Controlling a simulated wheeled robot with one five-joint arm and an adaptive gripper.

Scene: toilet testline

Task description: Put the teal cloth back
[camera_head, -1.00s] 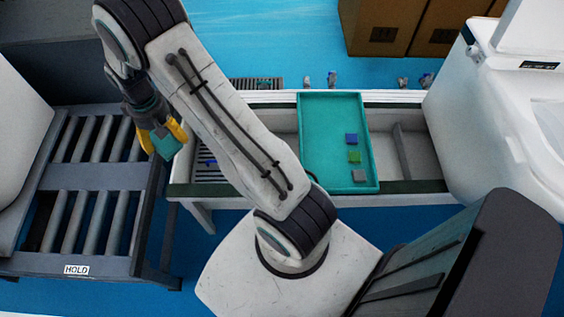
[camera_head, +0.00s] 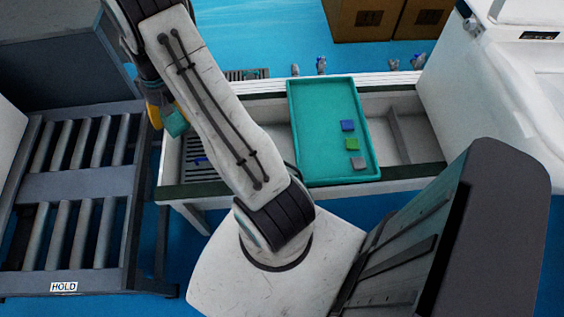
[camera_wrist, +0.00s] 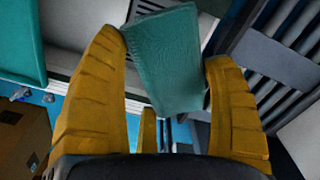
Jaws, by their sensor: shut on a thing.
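The teal cloth (camera_wrist: 165,60) is a folded, flat piece held between the yellow fingers of my gripper (camera_wrist: 168,75) in the wrist view. In the head view the cloth (camera_head: 176,124) shows at the tip of my gripper (camera_head: 163,117), left of my arm and above the left end of the white bench. My arm partly hides the gripper there. A teal tray (camera_head: 308,155) lies on the bench to the right of my arm. It holds a blue cloth (camera_head: 348,125), a green cloth (camera_head: 352,144) and a grey cloth (camera_head: 359,163) in a column along its right side.
A roller conveyor marked HOLD (camera_head: 72,185) stands at the left. A white toilet (camera_head: 490,90) is at the right. Cardboard boxes (camera_head: 375,18) stand at the back. The left part of the tray is bare. A small blue item (camera_head: 201,160) lies in the bench's left compartment.

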